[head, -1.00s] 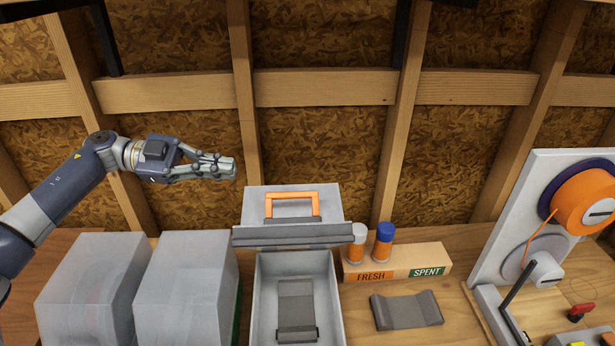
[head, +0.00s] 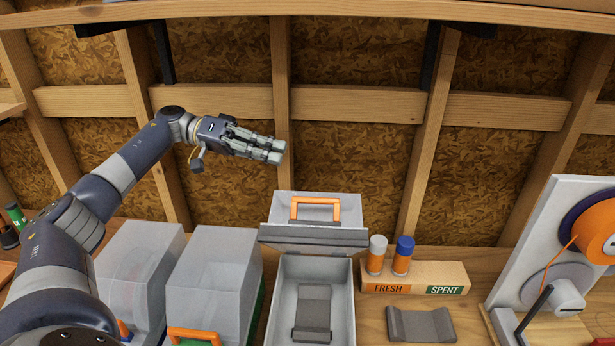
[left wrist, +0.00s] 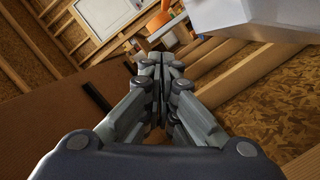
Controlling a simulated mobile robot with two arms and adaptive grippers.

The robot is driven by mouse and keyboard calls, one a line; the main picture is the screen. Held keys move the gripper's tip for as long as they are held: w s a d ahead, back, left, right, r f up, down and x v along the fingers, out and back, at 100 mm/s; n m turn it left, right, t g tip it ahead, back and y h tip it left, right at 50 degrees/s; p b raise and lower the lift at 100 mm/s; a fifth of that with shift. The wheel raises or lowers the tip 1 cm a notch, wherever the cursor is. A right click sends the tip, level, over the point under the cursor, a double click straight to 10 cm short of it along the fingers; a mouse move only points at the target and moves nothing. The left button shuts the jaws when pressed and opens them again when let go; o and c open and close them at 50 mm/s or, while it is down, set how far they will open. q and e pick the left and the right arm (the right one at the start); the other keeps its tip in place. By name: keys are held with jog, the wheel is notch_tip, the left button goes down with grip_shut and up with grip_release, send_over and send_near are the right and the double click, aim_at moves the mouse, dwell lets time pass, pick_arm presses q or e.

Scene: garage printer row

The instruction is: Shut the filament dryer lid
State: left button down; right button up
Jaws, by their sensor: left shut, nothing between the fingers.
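The open filament dryer is a grey box (head: 342,308) in the head view with a dark cradle (head: 313,315) inside. Its lid (head: 285,207) stands raised at the back, with an orange handle (head: 315,209) on it. My left gripper (head: 283,152) is shut and empty, above and just behind or over the raised lid, apart from it; the depth is hard to tell. In the left wrist view the shut fingers (left wrist: 161,72) point away, and a pale grey surface (left wrist: 240,15) shows at the upper right. My right gripper is not in view.
The wooden stud wall (head: 360,105) is behind.

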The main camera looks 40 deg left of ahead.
pick_arm(q)
jog(key=p, duration=0.3)
send_over(304, 207)
jog(key=w, duration=0.3)
jog(key=shift+s+a+f, duration=0.15)
jog(key=shift+a+f, duration=0.1)
jog(key=shift+a, duration=0.2)
jog(key=shift+s+d+f, duration=0.15)
jog(key=shift+s+f, duration=0.4)
jog(key=shift+f, duration=0.3)
jog(key=shift+s+d+f+p, duration=0.2)
jog(key=shift+s+f+p, duration=0.25)
jog(key=shift+s, duration=0.25)
jog(key=shift+d+f, duration=0.2)
jog(key=shift+a, duration=0.1)
